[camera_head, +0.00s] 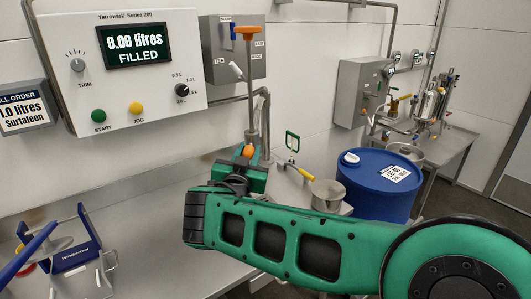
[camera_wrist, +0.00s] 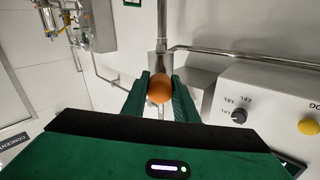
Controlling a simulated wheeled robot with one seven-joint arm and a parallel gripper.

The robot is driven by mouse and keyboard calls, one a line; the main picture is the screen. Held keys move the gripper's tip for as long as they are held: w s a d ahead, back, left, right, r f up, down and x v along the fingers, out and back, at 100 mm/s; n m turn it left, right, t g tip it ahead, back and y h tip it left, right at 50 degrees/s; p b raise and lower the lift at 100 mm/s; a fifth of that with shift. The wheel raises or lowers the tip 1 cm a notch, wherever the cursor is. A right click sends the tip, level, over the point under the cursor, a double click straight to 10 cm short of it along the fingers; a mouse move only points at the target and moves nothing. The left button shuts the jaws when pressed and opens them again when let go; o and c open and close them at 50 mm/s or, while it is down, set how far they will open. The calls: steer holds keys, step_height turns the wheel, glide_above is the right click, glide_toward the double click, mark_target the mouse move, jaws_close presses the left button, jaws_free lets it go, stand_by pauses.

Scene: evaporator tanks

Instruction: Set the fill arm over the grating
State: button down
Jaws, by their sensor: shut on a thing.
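The fill arm seems to be the upright metal rod (camera_head: 251,95) with an orange top piece (camera_head: 246,33) and an orange ball knob (camera_head: 248,151) at its lower end. My gripper (camera_head: 250,158) is shut on the orange knob, beside the wall panel. In the wrist view the knob (camera_wrist: 160,90) sits between the two green fingers of my gripper (camera_wrist: 161,84), with a metal pipe (camera_wrist: 162,25) behind it. I cannot make out a grating; my arm covers much of the bench.
A control box (camera_head: 125,65) reads 0.00 litres. A blue drum (camera_head: 382,183) and a metal pot (camera_head: 327,194) stand to the right. A blue-framed device (camera_head: 75,250) is at the lower left. The bench (camera_head: 150,210) between is bare.

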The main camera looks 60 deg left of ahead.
steer(key=shift+s+a+r, duration=0.15)
steer(key=shift+s+a, duration=0.05)
steer(key=shift+s, duration=0.2)
steer(key=c, duration=1.4)
jaws_free()
steer(key=shift+s, duration=0.1)
steer(key=shift+d, duration=0.15)
steer(key=v, duration=1)
steer(key=shift+d, duration=0.1)
